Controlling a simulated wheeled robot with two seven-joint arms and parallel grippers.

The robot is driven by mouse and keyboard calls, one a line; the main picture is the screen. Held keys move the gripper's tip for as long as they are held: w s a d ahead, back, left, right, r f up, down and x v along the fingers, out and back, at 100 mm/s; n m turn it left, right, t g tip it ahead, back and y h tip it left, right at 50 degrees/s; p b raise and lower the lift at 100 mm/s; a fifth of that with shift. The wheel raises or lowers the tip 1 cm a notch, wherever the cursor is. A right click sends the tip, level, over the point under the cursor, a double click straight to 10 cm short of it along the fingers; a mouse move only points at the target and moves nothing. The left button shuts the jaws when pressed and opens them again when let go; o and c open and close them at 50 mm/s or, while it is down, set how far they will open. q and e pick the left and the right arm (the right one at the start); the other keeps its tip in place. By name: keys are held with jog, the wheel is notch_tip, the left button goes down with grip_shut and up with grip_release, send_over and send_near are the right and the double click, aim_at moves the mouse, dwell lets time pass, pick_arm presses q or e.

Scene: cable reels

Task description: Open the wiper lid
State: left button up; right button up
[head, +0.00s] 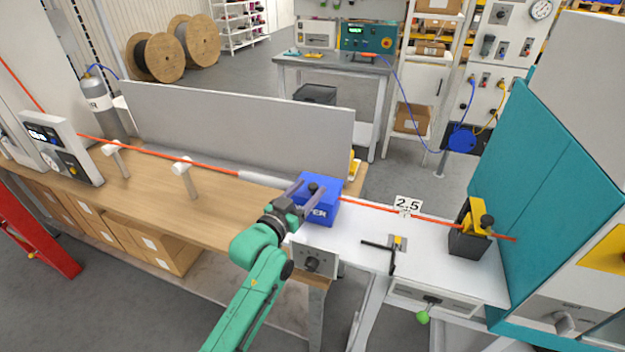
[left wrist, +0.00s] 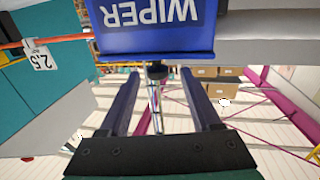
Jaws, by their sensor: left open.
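The wiper is a blue box (head: 325,211) on the white bench top, with a red cable running through it. Its blue lid (head: 318,182) is down, and a black knob (head: 313,188) stands on it. In the left wrist view the blue wiper (left wrist: 158,30) fills the top, its lettering upside down, and the dark knob (left wrist: 157,71) shows below its edge. My left gripper (head: 308,192) is at the wiper with its fingers apart on either side of the knob. In the left wrist view the open fingers (left wrist: 158,88) have the knob between their tips; contact cannot be told. My right gripper is not in view.
The red cable (head: 430,217) runs along the bench through a black and yellow device (head: 470,228) at the right. A "2.5" sign (head: 408,204) stands behind it. A grey panel (head: 240,125) rises behind the wiper. White cable posts (head: 185,178) stand at the left.

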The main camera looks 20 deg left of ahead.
pick_arm(q)
jog(key=shift+x, duration=0.8)
jog(key=shift+w+d, duration=0.3)
jog(key=shift+w, duration=0.1)
jog(key=shift+a, duration=0.1)
grip_shut()
dwell(0.4)
